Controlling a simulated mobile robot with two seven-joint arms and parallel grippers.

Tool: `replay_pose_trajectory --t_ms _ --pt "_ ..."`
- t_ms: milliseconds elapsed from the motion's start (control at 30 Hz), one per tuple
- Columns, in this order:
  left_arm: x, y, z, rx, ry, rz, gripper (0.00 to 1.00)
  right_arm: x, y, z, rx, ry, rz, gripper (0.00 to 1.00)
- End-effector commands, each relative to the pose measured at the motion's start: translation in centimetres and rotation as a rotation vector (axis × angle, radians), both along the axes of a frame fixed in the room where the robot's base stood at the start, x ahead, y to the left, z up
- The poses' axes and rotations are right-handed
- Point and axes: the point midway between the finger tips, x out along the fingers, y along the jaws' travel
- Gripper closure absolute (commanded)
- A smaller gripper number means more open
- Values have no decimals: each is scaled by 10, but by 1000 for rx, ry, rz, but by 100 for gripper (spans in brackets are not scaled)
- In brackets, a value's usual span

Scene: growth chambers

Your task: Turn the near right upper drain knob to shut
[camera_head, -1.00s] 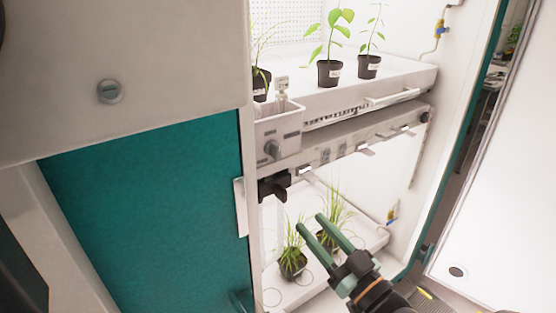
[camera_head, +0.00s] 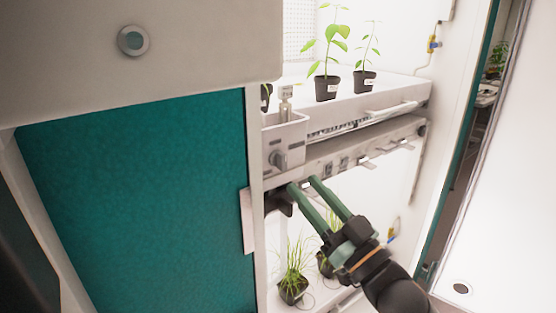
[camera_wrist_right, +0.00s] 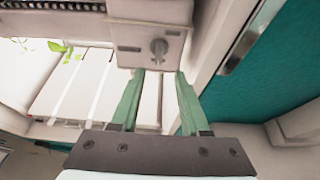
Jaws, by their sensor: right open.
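The drain knob (camera_head: 278,158) is a small grey knob on the front of a pale box (camera_head: 294,133) at the left end of the upper shelf. In the right wrist view the knob (camera_wrist_right: 159,47) shows upright on the box face, just beyond the fingertips and centred between them. My right gripper (camera_head: 303,183) has green fingers, open and empty, and is just below and to the right of the knob in the head view. The fingers look apart from the knob. My left gripper is not in view.
Potted seedlings (camera_head: 327,88) stand on the upper tray. Grassy pots (camera_head: 293,285) stand on the lower shelf, below my right gripper. A dark bracket (camera_head: 279,200) sits under the box. A teal panel (camera_head: 135,210) fills the left, and a white door (camera_head: 500,220) stands at right.

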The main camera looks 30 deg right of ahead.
Motion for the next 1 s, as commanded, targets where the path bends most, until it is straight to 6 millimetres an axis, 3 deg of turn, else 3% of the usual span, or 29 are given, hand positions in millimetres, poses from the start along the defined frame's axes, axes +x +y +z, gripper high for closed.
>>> replay_pose_trajectory --t_ms 333,567,700,1000 --pt "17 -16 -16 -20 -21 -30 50 27 3 6 -2 -5 2 54" --pt "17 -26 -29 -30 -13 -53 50 38 3 13 -4 -4 -1 54" --pt "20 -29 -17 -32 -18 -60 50 51 4 23 0 0 -2 54" --pt "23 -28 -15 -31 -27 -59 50 62 5 26 0 2 -2 54"
